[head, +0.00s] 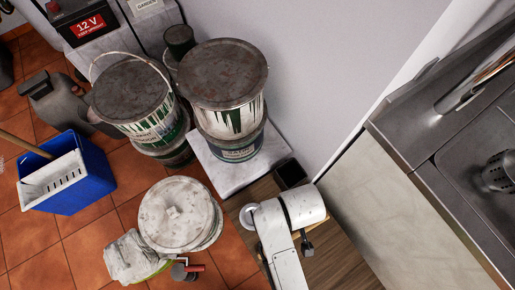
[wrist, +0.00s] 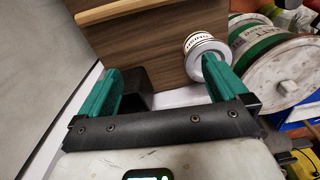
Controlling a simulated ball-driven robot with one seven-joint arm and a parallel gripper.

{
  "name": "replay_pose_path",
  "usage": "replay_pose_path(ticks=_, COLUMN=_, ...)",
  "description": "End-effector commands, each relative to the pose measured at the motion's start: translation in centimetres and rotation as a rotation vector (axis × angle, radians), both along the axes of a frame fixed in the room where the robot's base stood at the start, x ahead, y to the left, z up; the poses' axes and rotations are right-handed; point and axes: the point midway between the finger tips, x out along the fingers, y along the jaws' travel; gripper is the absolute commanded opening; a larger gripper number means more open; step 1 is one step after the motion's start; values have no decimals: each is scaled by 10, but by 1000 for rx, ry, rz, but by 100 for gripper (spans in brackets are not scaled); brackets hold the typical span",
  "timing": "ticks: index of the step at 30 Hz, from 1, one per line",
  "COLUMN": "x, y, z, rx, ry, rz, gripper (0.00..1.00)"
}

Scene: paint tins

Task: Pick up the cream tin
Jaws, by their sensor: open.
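The cream tin (wrist: 204,44) is a small pale can with dark lettering and a grey round end, on the brown wooden surface (wrist: 150,45) in the wrist view. In the head view a small pale round thing (head: 247,216), likely this tin, sits at the wood's left edge beside my arm. My gripper (wrist: 160,72) has two teal fingers spread wide with nothing held between them. The right finger overlaps the lower part of the tin in the wrist view; I cannot tell whether they touch. In the head view my arm seems to hide the fingers.
A black open box (head: 290,173) stands at the back of the wood and shows near the left finger (wrist: 136,92). Large paint buckets (head: 222,73) stand behind. A white-lidded bucket (head: 176,214) and blue mop bucket (head: 66,180) are left. A steel sink (head: 480,150) is right.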

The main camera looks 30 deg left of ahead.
Motion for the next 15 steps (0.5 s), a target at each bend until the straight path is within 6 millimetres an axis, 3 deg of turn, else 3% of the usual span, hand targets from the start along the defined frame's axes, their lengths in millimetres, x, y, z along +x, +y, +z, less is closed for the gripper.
replay_pose_path(ticks=1, x=-6, y=26, z=-9, rx=-4, ry=2, rz=83, gripper=100)
replay_pose_path(ticks=6, x=-25, y=75, z=-22, rx=-17, ry=7, rz=248, gripper=100)
replay_pose_path(ticks=11, x=-33, y=89, z=-33, rx=-22, ry=8, rz=301, gripper=100)
replay_pose_path(ticks=15, x=-33, y=90, z=-54, rx=-24, ry=11, rz=303, gripper=100)
